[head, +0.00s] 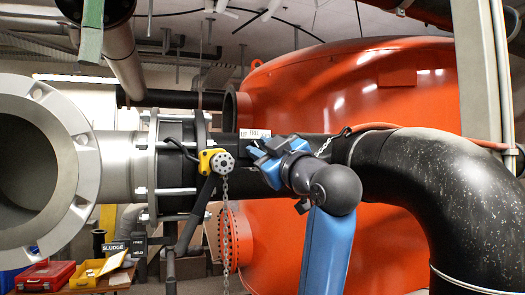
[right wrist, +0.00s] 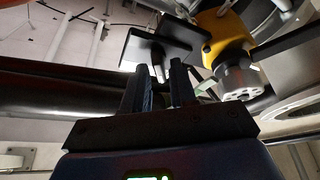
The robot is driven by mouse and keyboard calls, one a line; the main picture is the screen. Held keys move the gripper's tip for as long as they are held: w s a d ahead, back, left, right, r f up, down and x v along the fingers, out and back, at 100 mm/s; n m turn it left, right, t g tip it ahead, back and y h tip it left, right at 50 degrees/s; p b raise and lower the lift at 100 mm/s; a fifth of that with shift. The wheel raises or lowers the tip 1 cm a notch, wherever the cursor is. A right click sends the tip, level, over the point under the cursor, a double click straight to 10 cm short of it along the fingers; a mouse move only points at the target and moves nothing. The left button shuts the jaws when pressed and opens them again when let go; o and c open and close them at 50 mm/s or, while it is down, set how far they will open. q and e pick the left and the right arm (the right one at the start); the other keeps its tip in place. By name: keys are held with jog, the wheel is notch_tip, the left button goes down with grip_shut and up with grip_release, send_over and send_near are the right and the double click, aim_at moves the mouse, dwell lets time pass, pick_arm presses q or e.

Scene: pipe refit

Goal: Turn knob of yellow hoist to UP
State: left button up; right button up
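The yellow hoist (head: 206,160) sits by the flange joint of the big pipe in the head view, with a round grey knob (head: 223,162) on its face. A chain (head: 225,225) hangs straight down below it. My right gripper (head: 256,146), blue and black, is just right of the knob and apart from it. In the right wrist view the yellow hoist (right wrist: 222,30) is at upper right, and its grey knob (right wrist: 240,80) is right of the two fingers (right wrist: 158,75). The fingers are apart with nothing gripped. The knob's setting cannot be read. My left gripper is not in view.
A black pipe (head: 430,180) curves down at right, before a large orange tank (head: 370,80). A grey flanged pipe end (head: 85,165) fills the left. A red case (head: 45,275) and yellow bin (head: 92,273) stand on a table at lower left. A black plate (right wrist: 165,45) is beyond the fingertips.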

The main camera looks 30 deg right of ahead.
jog(key=shift+o, duration=0.7)
jog(key=b+v, duration=0.5)
jog(key=v, duration=0.6)
jog(key=shift+b, duration=0.4)
jog(key=shift+w, duration=0.1)
